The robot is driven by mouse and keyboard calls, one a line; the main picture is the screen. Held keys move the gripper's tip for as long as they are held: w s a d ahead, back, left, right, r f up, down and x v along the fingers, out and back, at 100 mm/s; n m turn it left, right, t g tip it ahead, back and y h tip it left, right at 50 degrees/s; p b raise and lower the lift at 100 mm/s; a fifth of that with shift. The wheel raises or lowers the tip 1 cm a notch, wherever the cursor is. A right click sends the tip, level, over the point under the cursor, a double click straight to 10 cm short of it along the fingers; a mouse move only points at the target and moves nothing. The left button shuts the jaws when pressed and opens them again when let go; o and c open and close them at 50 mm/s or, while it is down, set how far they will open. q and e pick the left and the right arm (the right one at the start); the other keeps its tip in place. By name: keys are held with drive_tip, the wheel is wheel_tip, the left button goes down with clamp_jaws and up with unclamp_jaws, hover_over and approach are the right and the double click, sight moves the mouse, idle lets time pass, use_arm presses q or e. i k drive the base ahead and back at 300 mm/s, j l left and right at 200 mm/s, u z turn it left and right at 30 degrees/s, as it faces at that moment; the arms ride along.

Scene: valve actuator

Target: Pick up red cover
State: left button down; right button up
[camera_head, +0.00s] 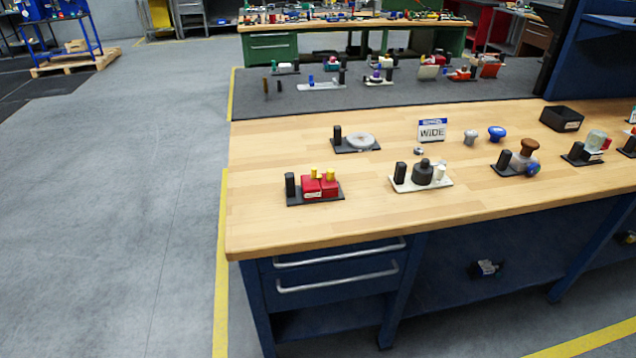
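A red blocky part (310,187) with two yellow pegs on top sits on a small dark base plate (325,198) near the left front of the wooden workbench. A black cylinder (290,185) stands on the same plate, at its left end. This red part is the nearest clearly red thing; I cannot tell for sure that it is the red cover. Neither of my grippers is in view.
The wooden bench top (262,225) holds several other plates with parts, a "WIDE" sign (432,131), a blue knob (496,133) and a black bin (561,118). The bench's left end is clear. Open grey floor (110,210) lies to the left.

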sight(309, 189)
drive_tip(key=j+z, duration=0.15)
drive_tip(key=j, duration=1.4)
